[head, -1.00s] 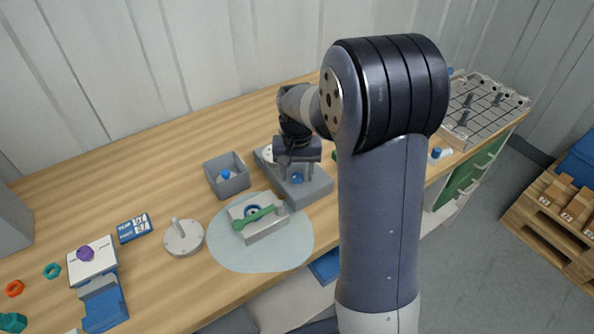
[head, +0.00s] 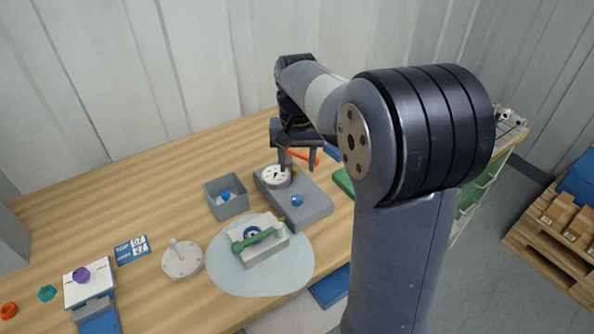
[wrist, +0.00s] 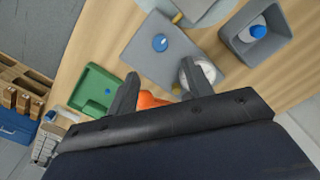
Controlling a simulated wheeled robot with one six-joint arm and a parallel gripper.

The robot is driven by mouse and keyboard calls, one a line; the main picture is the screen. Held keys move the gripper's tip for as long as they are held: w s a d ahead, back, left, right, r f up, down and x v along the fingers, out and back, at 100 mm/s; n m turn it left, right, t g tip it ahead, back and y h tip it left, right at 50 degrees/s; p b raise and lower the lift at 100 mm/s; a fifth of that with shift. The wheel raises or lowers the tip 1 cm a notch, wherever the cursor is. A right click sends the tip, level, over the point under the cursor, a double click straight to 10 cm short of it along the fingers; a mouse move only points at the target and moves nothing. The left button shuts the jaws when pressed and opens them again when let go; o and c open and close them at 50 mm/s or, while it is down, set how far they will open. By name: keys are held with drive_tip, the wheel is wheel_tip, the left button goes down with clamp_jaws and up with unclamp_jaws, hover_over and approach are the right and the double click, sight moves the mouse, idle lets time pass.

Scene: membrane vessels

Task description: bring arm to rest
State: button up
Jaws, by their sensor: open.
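My gripper (head: 297,165) is raised over the back of the wooden bench in the head view. Its two fingers point down and are apart, with nothing between them. It is above the rear end of a grey block (head: 310,206) that carries a round white gauge (head: 275,176) and a blue knob (head: 297,201). In the wrist view the open fingers (wrist: 158,92) show in front of the grey block (wrist: 190,62), and one finger partly covers the gauge (wrist: 200,70). An orange piece (wrist: 150,99) shows between and beyond the fingers.
A grey bin (head: 226,206) with a blue-capped item stands left of the block. A clamp fixture with a green handle (head: 256,239) sits on a pale round mat (head: 228,276). A white disc with a post (head: 182,262) stands further left. A green tray (wrist: 98,92) lies nearby.

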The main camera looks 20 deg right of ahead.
sight(297, 198)
idle(0.3)
wheel_tip(297, 198, down, 11)
drive_tip(key=shift+r, duration=0.1)
idle(0.4)
drive_tip(key=shift+m, duration=0.3)
